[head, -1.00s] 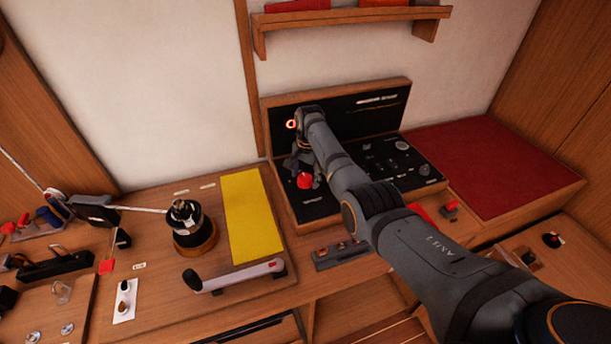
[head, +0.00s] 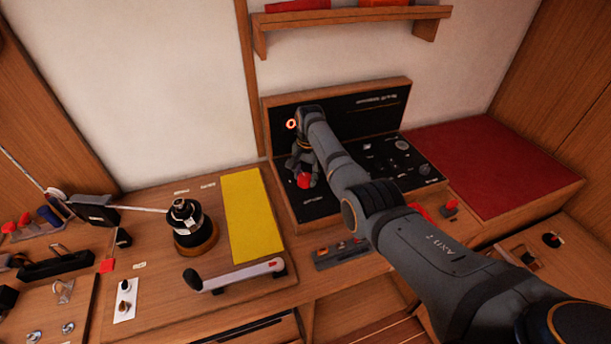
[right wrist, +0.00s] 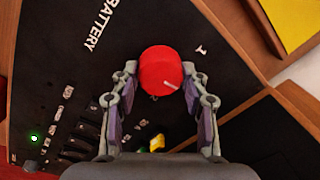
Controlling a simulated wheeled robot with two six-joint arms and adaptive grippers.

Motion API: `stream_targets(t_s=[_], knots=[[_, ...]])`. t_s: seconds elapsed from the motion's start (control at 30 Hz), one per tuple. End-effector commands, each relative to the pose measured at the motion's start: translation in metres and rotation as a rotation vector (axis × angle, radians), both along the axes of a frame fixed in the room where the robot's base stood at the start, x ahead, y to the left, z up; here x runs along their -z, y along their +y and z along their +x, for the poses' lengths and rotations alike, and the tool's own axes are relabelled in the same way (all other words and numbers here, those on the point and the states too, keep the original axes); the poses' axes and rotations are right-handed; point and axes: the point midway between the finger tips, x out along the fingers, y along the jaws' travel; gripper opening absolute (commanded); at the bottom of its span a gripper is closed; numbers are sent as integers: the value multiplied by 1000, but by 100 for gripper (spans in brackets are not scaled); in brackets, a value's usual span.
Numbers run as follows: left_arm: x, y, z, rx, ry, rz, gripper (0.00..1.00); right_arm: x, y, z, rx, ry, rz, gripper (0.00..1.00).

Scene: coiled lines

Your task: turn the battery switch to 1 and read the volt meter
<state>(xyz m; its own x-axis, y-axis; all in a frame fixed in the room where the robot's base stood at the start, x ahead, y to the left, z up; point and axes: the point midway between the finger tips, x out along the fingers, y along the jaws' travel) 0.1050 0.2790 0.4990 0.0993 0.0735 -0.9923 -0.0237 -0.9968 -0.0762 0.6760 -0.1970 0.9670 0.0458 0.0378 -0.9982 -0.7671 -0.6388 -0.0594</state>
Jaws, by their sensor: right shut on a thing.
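The red round battery switch (right wrist: 158,62) sits on a black panel beside the white word BATTERY. Its white line points down and to the right in the right wrist view, and a "1" is printed up and to the right of it. The switch (head: 304,181) also shows in the head view at the panel's left part. My right gripper (right wrist: 160,76) is shut on the switch, one finger on each side. My left gripper is not in view. I cannot clearly make out the volt meter or a reading.
The black panel (head: 340,197) lies in a wooden frame with an upright back. A green light (right wrist: 36,138) glows on it. A yellow mat (head: 252,215), a winch (head: 188,222) and a crank handle (head: 232,280) lie left. A red cushion (head: 490,165) is right.

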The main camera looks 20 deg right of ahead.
Motion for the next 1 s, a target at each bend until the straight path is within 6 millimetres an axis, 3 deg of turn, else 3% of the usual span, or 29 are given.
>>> stream_targets(t_s=[0.37, 1.0], knots=[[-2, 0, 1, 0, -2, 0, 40, 1, -1, 0, -302, 2, 0, 14], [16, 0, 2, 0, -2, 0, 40, 2, -1, 2, -840, 0, -1, 14]])
